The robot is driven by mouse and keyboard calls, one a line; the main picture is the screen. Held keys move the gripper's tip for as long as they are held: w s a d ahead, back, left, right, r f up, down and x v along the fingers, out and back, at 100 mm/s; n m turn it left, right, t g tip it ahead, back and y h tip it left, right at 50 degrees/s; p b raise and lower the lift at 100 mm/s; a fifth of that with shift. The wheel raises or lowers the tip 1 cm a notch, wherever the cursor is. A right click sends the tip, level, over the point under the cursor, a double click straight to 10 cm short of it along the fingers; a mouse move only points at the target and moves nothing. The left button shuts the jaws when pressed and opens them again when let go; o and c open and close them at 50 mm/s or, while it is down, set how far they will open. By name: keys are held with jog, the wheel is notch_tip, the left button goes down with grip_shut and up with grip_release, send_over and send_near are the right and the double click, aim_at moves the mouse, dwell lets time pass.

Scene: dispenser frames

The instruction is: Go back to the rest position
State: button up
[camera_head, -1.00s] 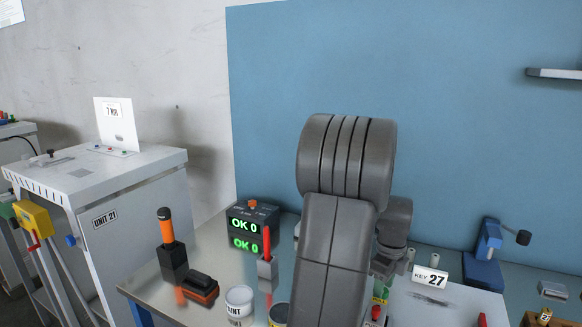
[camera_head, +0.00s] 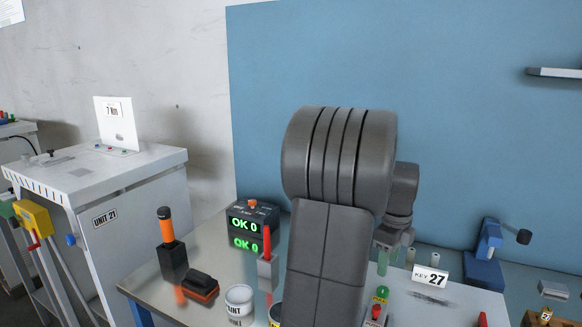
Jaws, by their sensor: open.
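My arm fills the middle of the view and hides part of the bench. My gripper (camera_head: 392,240) shows at the right of the arm, small and pointing down. It is open, with nothing seen in it. It is above the metal bench, in front of the blue panel, close to a green cylinder (camera_head: 382,263) in the picture. I cannot tell the exact gap between them.
A white cabinet (camera_head: 120,205) stands left.

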notch_tip(320, 180, up, 6)
jog(key=f, duration=0.1)
send_over(383, 290)
notch_tip(383, 290, down, 13)
jog(key=shift+w+f, duration=0.1)
jog(key=shift+f, duration=0.1)
jog(key=n, duration=0.5)
jog(key=shift+n, duration=0.4)
jog(key=n+b, duration=0.1)
jog(key=n, duration=0.3)
jog(key=shift+n, duration=0.3)
jog(key=n+b, duration=0.1)
jog(key=n, duration=0.4)
jog(key=shift+n+b, duration=0.45)
jog(key=shift+n, duration=1.65)
jog(key=shift+r, duration=0.1)
